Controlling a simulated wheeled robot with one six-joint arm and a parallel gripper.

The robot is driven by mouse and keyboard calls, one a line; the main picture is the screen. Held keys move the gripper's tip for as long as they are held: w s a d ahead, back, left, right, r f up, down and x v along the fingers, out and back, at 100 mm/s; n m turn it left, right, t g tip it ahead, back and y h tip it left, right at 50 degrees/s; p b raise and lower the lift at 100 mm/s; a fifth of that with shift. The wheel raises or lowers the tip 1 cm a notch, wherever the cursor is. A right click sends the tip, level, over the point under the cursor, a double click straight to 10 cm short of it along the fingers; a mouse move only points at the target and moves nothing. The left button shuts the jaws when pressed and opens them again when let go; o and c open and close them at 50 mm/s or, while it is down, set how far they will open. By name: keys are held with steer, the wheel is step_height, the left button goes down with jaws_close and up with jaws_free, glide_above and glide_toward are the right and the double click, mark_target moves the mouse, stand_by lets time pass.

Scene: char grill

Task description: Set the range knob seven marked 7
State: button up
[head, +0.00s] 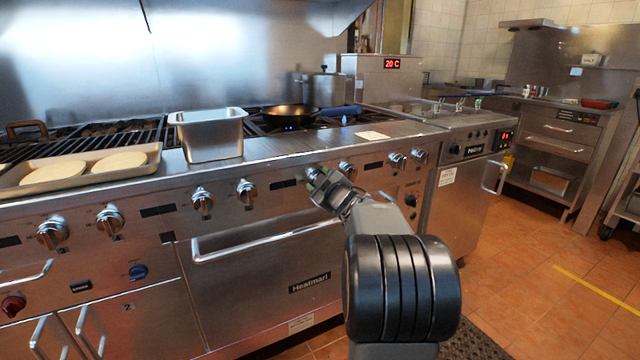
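A row of silver range knobs runs along the front panel. From the left they include one knob (53,233), a second (110,219), a third (202,201) and a fourth (246,192). Farther right are a knob (347,169) just beyond my gripper and a pair (397,160) near the panel's right end. My gripper (317,184) is at the panel, with its tip over the spot between the fourth knob and the knob beyond it. A knob there seems mostly hidden by the fingers. Finger opening and contact are unclear. No number 7 is readable.
A tray (28,187) with two pale flat rounds and a deep steel pan (208,158) stand on the range top. A black frying pan (290,116) sits at the back. The oven handle (265,240) juts out below the knobs. Tiled floor (540,270) is clear to the right.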

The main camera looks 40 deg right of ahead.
stand_by(0.4)
steer(key=o, duration=0.9)
steer(key=shift+s, duration=0.1)
steer(key=s+p, duration=0.1)
steer(key=s, duration=0.3)
steer(key=s+a+p, duration=0.1)
steer(key=s, duration=0.4)
steer(key=s+p, duration=0.1)
steer(key=s, duration=0.3)
steer(key=shift+s+a, duration=0.25)
steer(key=shift+a, duration=0.15)
